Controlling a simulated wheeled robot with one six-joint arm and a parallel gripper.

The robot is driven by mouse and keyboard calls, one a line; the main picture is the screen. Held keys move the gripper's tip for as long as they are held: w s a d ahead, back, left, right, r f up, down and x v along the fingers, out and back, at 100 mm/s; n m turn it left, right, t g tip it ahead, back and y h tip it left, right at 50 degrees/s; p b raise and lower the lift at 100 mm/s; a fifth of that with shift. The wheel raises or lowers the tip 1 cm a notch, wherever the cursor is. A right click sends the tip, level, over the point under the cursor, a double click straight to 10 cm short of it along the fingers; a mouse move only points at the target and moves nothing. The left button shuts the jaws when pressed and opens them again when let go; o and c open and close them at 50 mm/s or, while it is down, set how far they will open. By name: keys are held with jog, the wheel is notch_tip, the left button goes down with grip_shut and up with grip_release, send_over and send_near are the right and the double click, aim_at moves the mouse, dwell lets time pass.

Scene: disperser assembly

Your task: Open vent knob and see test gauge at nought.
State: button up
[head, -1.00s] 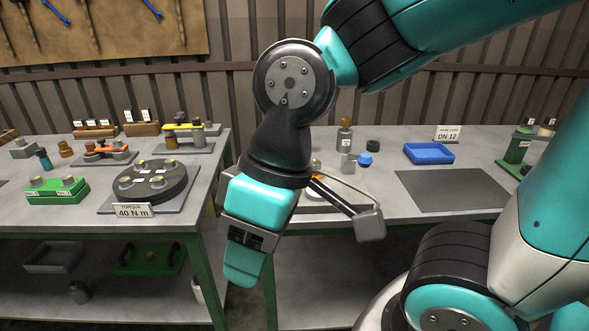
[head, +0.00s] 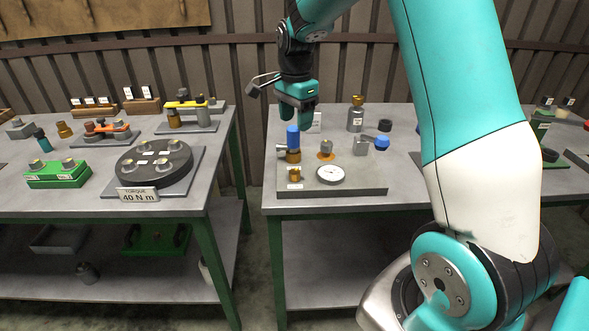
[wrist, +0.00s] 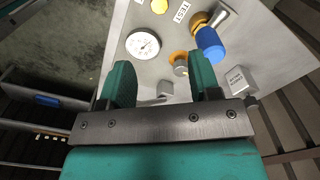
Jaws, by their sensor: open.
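A test plate (head: 350,190) on the right bench carries a white round gauge (head: 330,174), which also shows in the wrist view (wrist: 143,44); its needle reading is too small to tell. Left of it in the head view stands a small brass knob (head: 295,174). Behind are a brass valve with a blue handle (head: 293,138) and a grey knob on an orange base (head: 326,150), seen in the wrist view (wrist: 181,64) too. I cannot tell which is the vent knob. My gripper (head: 298,122) is open and empty, above the plate's back left near the blue handle.
Behind are a grey bottle (head: 356,115) and a blue cap (head: 384,141). The left bench holds a black flange (head: 153,165). A gap separates the benches.

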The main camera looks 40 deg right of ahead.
aim_at(295, 171)
notch_tip(295, 171, down, 16)
jog(key=shift+a+r+p, duration=0.15)
jog(key=shift+r+p, duration=0.05)
jog(key=shift+p, duration=0.45)
jog(key=shift+c, duration=0.5)
jog(key=c, duration=0.8)
